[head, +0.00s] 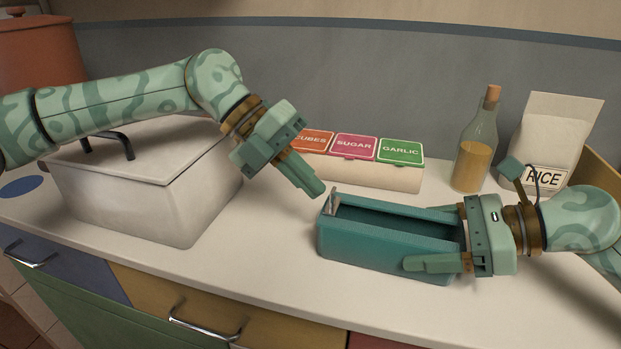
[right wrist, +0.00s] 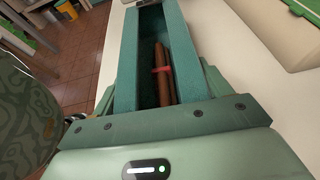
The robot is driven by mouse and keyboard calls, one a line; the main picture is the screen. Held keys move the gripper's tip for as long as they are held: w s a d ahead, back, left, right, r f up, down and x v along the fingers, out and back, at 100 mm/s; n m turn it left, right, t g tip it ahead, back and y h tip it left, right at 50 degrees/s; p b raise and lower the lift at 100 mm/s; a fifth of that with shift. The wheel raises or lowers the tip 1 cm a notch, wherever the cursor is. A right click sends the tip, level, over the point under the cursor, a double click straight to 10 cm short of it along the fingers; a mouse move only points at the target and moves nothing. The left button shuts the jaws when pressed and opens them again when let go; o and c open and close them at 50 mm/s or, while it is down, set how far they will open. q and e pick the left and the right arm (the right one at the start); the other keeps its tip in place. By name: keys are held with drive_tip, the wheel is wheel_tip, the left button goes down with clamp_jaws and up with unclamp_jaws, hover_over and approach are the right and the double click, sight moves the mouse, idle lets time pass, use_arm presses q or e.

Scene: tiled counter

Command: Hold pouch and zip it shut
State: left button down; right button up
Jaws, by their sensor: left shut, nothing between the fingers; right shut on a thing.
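The pouch (head: 366,243) is a teal, box-shaped case on the counter with its top open. It also fills the middle of the right wrist view (right wrist: 132,58), where brown sticks (right wrist: 163,75) with a red band lie inside. A small metallic zip pull (head: 333,203) shows at its left end in the head view. My right gripper (head: 437,236) is shut on the pouch's right end, one finger along each long side. My left gripper (head: 318,193) is shut and empty, its tip just above and left of the pouch's left end, apart from the zip pull.
A white lidded box (head: 135,195) stands at the left under my left arm. Behind the pouch is a container with coloured labels (head: 354,147). A bottle (head: 476,145) and a rice bag (head: 556,135) stand at the back right. The counter's front strip is clear.

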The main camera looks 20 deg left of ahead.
use_arm(q)
drive_tip(key=shift+d, duration=0.35)
drive_tip(key=d, duration=1.2)
drive_tip(key=s+d, duration=0.1)
drive_tip(key=d, duration=0.4)
drive_tip(key=shift+d, duration=0.4)
drive_tip(key=a, duration=0.4)
drive_tip(key=shift+w+a+r, duration=0.15)
drive_tip(key=shift+w+a, duration=0.05)
drive_tip(key=shift+a, duration=0.1)
drive_tip(key=v, duration=0.9)
drive_tip(key=shift+a+r, duration=0.15)
drive_tip(key=shift+r, duration=0.1)
use_arm(e)
drive_tip(key=o, duration=1)
